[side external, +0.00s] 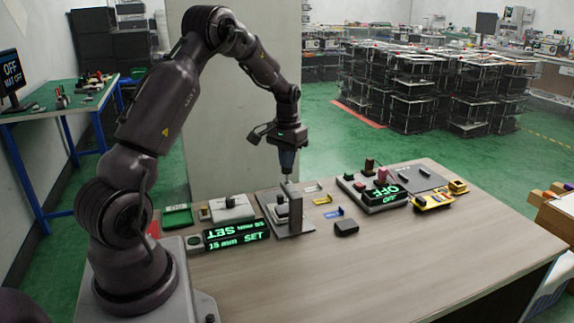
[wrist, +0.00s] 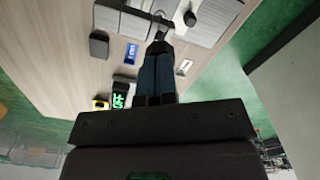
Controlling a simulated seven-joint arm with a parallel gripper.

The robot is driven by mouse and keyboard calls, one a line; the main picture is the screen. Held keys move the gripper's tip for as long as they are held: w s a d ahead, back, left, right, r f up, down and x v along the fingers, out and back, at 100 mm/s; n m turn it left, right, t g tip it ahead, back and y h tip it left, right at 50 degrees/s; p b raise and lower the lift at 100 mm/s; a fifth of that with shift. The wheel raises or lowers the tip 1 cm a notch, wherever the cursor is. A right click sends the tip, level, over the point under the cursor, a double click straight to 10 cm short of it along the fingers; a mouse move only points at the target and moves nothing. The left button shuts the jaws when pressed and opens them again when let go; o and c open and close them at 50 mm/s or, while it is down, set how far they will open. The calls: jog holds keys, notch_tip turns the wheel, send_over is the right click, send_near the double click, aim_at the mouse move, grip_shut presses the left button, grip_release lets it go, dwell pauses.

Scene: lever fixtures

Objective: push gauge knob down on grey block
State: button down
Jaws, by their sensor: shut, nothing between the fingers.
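My gripper (side external: 287,170) points down with its fingers shut and empty, just above the top of a grey upright post (side external: 293,205). I cannot tell whether the fingertips touch the post. The post stands on a flat grey base plate (side external: 275,226), with a small dark-topped block (side external: 281,208) beside it. To the left, a grey block (side external: 232,212) carries a black knob (side external: 230,199). In the wrist view the shut fingers (wrist: 158,48) reach the edge of grey fixture parts (wrist: 125,20), and a black round knob (wrist: 190,18) shows beyond. The fingers hide part of the fixture.
A display (side external: 237,234) reading "15 mm SET" stands in front left. A grey fixture with red and brown knobs (side external: 370,182) and an "OFF" display (side external: 385,195) is at the right. A dark box (side external: 346,228) and a blue tag (side external: 334,213) lie between. The front table is clear.

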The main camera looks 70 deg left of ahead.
jog(key=shift+r, duration=3.55)
jog(key=s+d+r+m+t, duration=0.2)
jog(key=s+d, duration=0.3)
jog(key=d, duration=0.5)
jog(key=s+d+r+m+t, duration=0.1)
jog(key=s+d+r, duration=0.4)
jog(key=d, duration=0.5)
jog(key=s+d+r+m+t, duration=0.2)
jog(key=s+d, duration=0.4)
jog(key=d, duration=0.4)
notch_tip(320, 180, up, 2)
jog(key=shift+s+r+m+t, duration=0.1)
jog(key=shift+s+m+t, duration=0.15)
jog(key=shift+m, duration=0.25)
